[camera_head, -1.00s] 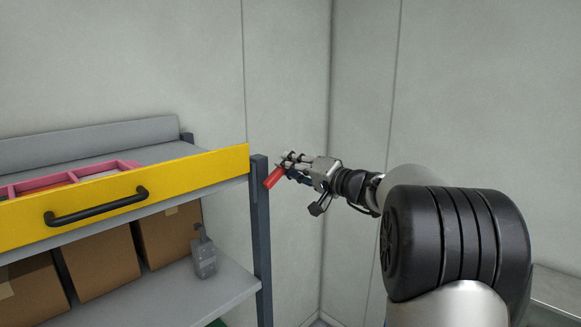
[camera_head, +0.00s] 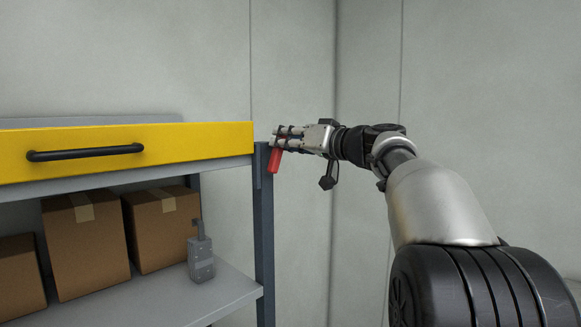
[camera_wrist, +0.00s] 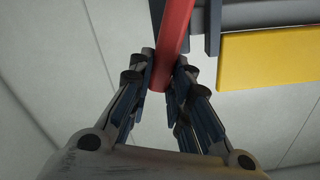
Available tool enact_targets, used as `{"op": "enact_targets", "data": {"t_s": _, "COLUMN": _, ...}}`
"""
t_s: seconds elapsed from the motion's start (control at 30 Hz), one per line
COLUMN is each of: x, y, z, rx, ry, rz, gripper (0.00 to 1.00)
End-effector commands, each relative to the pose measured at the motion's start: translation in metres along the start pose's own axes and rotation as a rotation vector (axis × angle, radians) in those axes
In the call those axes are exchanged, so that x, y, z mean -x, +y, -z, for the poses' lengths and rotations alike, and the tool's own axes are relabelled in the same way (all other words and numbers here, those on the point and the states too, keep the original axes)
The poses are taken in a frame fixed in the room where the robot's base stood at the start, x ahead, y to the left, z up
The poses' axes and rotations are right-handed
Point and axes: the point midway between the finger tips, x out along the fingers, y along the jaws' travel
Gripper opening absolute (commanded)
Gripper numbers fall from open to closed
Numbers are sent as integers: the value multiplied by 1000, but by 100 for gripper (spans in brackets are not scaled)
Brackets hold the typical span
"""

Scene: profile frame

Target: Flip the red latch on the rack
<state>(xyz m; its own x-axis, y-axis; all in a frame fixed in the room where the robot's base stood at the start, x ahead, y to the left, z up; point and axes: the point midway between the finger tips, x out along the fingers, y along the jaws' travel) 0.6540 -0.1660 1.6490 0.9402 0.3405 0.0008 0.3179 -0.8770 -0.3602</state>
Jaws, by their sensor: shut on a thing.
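The red latch (camera_head: 275,160) is at the right post (camera_head: 264,220) of the rack, beside the end of the yellow drawer front. In the head view it hangs nearly upright, tilted slightly, with its upper part hidden by my fingers. My gripper (camera_head: 279,138) reaches in from the right and is shut on the latch. In the wrist view the red latch (camera_wrist: 172,45) runs down between the two fingers of my gripper (camera_wrist: 165,82), which press on it from both sides near its end.
The yellow drawer front (camera_head: 200,143) with a black handle (camera_head: 85,153) spans the rack's top. Several cardboard boxes (camera_head: 85,245) and a grey device (camera_head: 201,258) stand on the lower shelf (camera_head: 235,290). Bare wall panels lie behind and right of the rack.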

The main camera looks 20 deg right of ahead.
Motion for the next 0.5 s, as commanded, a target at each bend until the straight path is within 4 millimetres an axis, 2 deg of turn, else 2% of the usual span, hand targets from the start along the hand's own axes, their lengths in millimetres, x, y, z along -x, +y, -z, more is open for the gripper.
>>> {"op": "enact_targets", "data": {"t_s": 0.03, "x": 0, "y": -2, "z": -6, "rx": 45, "ry": 1, "rz": 1, "gripper": 0}}
{"op": "enact_targets", "data": {"t_s": 0.5, "x": 0, "y": -23, "z": -6, "rx": 330, "ry": -1, "rz": 1, "gripper": 0}}
